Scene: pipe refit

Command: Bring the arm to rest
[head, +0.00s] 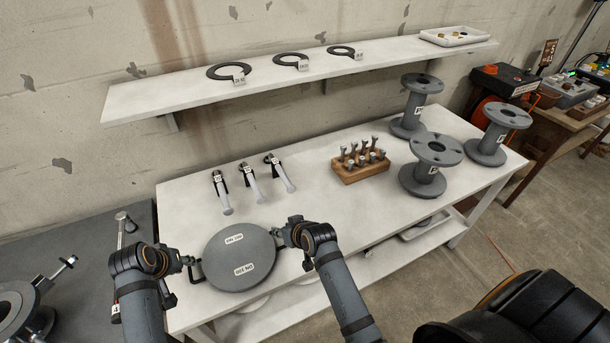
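A round grey disc (240,257) with two white labels and a handle on each side is at the front left of the white table (310,210). I cannot tell whether it rests on the table or is just above it. My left gripper (189,262) is at the disc's left handle (196,273). My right gripper (282,237) is at the disc's right side and covers most of the handle there. The fingers of both grippers are too small and partly hidden to show whether they are closed on the handles.
Behind the disc lie several tools with pale handles (252,186). A wooden block (360,170) with bolts and grey flanged spools (432,160) stand further right. A wall shelf (200,92) holds black rings. A grey surface (75,250) with metal parts is at left.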

